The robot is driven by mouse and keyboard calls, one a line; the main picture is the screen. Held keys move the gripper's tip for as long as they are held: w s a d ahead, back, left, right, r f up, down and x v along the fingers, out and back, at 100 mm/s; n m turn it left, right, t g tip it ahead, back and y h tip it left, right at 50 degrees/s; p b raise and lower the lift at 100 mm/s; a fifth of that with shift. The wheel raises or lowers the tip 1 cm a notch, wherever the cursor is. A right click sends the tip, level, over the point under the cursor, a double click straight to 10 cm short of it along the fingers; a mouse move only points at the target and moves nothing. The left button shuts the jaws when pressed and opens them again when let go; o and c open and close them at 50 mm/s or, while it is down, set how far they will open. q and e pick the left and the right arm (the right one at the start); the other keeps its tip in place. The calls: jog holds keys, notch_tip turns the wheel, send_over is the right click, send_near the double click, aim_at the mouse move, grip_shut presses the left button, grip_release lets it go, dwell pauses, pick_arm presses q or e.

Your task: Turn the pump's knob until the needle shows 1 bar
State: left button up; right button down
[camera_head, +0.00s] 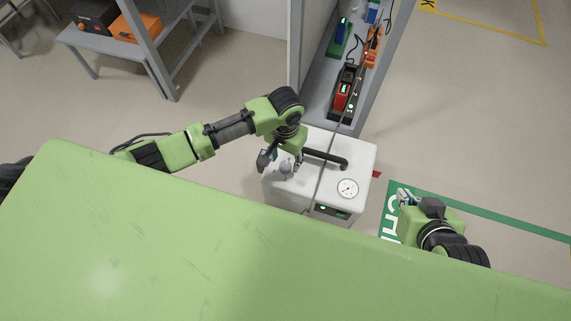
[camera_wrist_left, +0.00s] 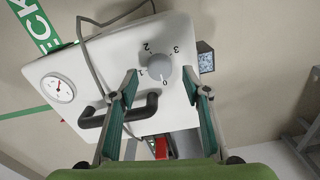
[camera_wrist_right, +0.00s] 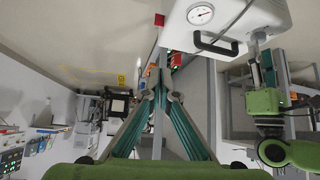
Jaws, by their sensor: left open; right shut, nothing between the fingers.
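The white pump (camera_head: 357,160) stands below the shelf in the head view. Its grey knob (camera_wrist_left: 160,67) has 0, 1, 2 and 3 printed around it; a pale mark on it faces the 0. The knob also shows in the head view (camera_head: 287,167). My right gripper (camera_wrist_right: 161,88) is shut and empty, right of the pump.
A black handle (camera_head: 325,158) and a grey cable (camera_wrist_left: 92,60) are on the pump's top. A shelf (camera_head: 325,114) with colored devices stands behind it. A grey table (camera_head: 95,42) is at the upper left.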

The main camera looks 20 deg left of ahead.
aim_at(285, 166)
pick_arm(q)
notch_tip(285, 166, down, 3)
jog(key=shift+r+b, duration=0.15)
jog(key=shift+b, duration=0.3)
jog(key=shift+f, duration=0.2)
pick_arm(e)
jog(key=w+a+r+t+y, duration=0.1)
jog(key=w+a+r+t, duration=0.1)
jog(key=w+r, duration=0.3)
jog(key=shift+t, duration=0.8)
jog(key=shift+w, duration=0.1)
pick_arm(q)
jog(key=c, duration=1.1)
